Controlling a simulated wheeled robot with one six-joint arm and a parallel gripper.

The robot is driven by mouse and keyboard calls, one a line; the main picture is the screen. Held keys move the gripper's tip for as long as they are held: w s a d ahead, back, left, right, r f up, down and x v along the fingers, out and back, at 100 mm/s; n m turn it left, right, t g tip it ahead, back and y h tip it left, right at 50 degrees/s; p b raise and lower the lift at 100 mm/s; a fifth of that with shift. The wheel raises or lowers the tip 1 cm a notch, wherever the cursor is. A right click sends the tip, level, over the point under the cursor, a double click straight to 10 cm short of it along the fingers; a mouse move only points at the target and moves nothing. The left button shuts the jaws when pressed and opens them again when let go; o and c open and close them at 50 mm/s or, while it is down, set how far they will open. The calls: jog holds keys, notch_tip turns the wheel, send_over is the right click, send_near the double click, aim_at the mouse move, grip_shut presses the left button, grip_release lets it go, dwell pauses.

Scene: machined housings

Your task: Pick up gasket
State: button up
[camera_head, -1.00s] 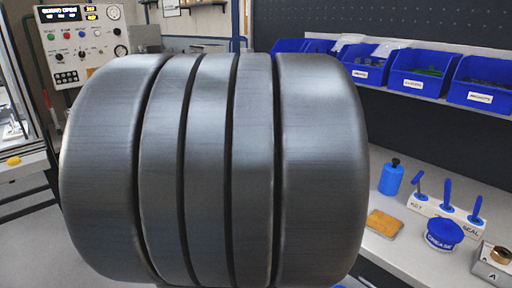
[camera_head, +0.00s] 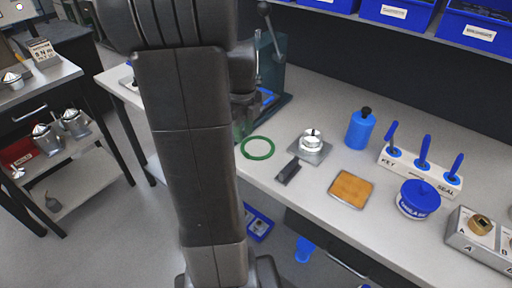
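A thin green ring (camera_head: 257,147), which looks like the gasket, lies flat near the left front edge of the pale workbench (camera_head: 308,188). It appears whole and uncovered. My dark arm stands upright in front of the camera, left of the ring. A dark part beside the arm, above and left of the ring, seems to be my wrist. My gripper's fingers are hidden behind the arm, so I cannot see what they hold or how far they are from the ring.
Right of the ring are a small black block (camera_head: 288,171), a metal housing (camera_head: 311,146), an orange pad (camera_head: 350,189), a blue bottle (camera_head: 361,129), a tool rack (camera_head: 420,170) and a grease tub (camera_head: 418,199). A dark green lever press (camera_head: 272,75) stands behind. A cart (camera_head: 62,165) stands left.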

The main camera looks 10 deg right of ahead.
jog(key=f, duration=0.8)
jog(key=shift+d, duration=0.35)
grip_shut()
